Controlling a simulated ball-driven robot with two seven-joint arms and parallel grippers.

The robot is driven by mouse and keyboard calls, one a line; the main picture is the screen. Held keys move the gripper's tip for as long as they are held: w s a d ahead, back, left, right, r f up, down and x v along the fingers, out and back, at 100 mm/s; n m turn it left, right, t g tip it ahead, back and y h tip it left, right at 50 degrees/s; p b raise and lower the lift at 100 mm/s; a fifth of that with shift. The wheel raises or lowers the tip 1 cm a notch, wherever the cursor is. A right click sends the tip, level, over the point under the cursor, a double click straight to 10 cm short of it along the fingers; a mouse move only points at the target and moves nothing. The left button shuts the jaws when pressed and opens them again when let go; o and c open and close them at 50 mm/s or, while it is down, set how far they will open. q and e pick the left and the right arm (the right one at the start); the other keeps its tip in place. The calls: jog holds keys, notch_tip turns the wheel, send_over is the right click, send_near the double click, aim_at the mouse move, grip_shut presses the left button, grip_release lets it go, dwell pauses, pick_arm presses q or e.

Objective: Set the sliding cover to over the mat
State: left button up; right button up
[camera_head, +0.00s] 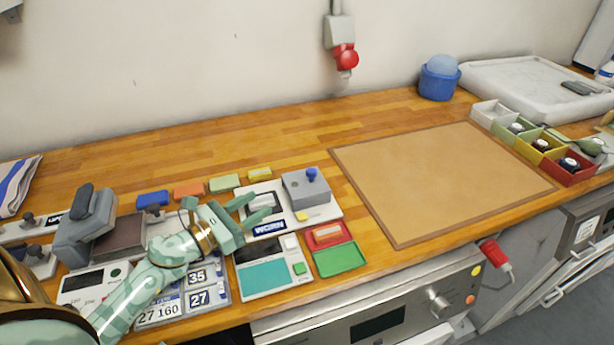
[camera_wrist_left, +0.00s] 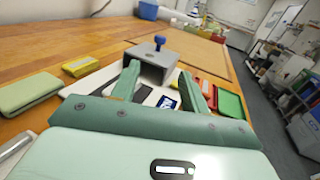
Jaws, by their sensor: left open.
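The sliding cover (camera_head: 310,190) is a grey box with a blue knob on top. It stands at the right end of a white base plate (camera_head: 328,208) with a label reading WORN. It also shows in the left wrist view (camera_wrist_left: 172,66), straight ahead of the fingers. A tan mat (camera_head: 440,180) with a brown edge lies to the right of the base plate. My left gripper (camera_head: 255,206) is open, over the left part of the base plate, left of the cover. Its fingers (camera_wrist_left: 162,85) hide part of the plate. My right gripper is not in view.
A teal-panelled device (camera_head: 264,273) and red and green trays (camera_head: 341,259) lie at the front edge. Small coloured blocks (camera_head: 225,183) line the back. A grey stamp-like device (camera_head: 85,232) stands at left. Several bins (camera_head: 540,150) and a blue tub (camera_head: 438,82) stand beyond the mat.

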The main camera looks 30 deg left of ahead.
aim_at(307, 174)
pick_arm(q)
jog(key=p+x, duration=0.1)
jog(key=x, duration=1.4)
jog(key=shift+d+r, duration=0.1)
